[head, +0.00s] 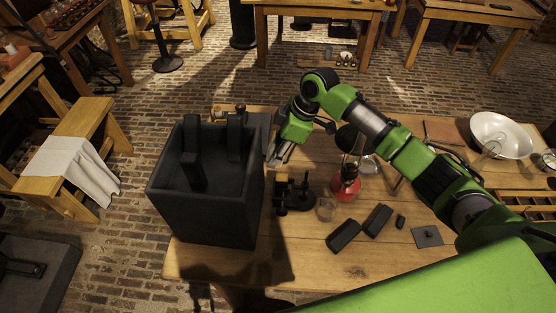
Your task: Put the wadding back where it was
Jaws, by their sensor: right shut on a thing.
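A large black open-topped box (207,212) stands at the left end of the wooden table, with upright dark pieces (192,171) inside it. My right gripper (274,160) is just right of the box's right wall, pointing down and left. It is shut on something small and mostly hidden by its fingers. A dark flat piece (263,121) shows behind the gripper by the box's back right corner. I cannot tell whether it is in the fingers. I cannot tell which dark thing is the wadding. My left gripper is not in view.
Right of the box on the table (300,250) are a black stand (292,194), a red-filled flask (346,186), a glass beaker (326,209), dark blocks (344,235) and a pale bowl (500,136). A white cloth (73,165) hangs over a bench at left.

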